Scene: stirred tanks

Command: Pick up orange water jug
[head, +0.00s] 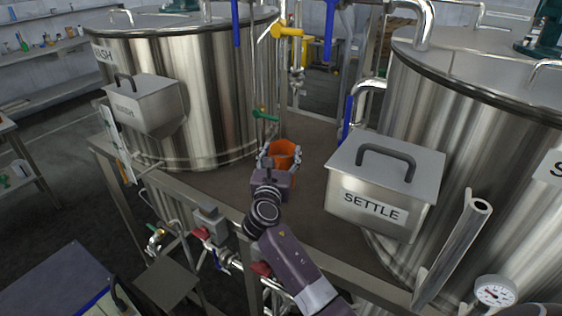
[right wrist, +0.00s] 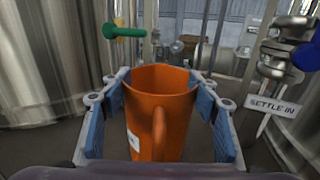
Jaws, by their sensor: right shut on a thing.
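The orange water jug (head: 283,153) stands upright between the two steel tanks in the head view. In the right wrist view the fingers (right wrist: 161,120) are shut on the jug's sides. The jug's base is hidden, so I cannot tell whether it touches the brown platform. My left gripper is not in view.
A steel tank (head: 205,90) with a lidded box (head: 143,106) stands on the left. Another tank (head: 480,130) stands on the right behind the SETTLE box (head: 375,185). A green valve handle (head: 265,115) and pipes are just behind the jug. The brown platform (head: 225,183) is bare left of the gripper.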

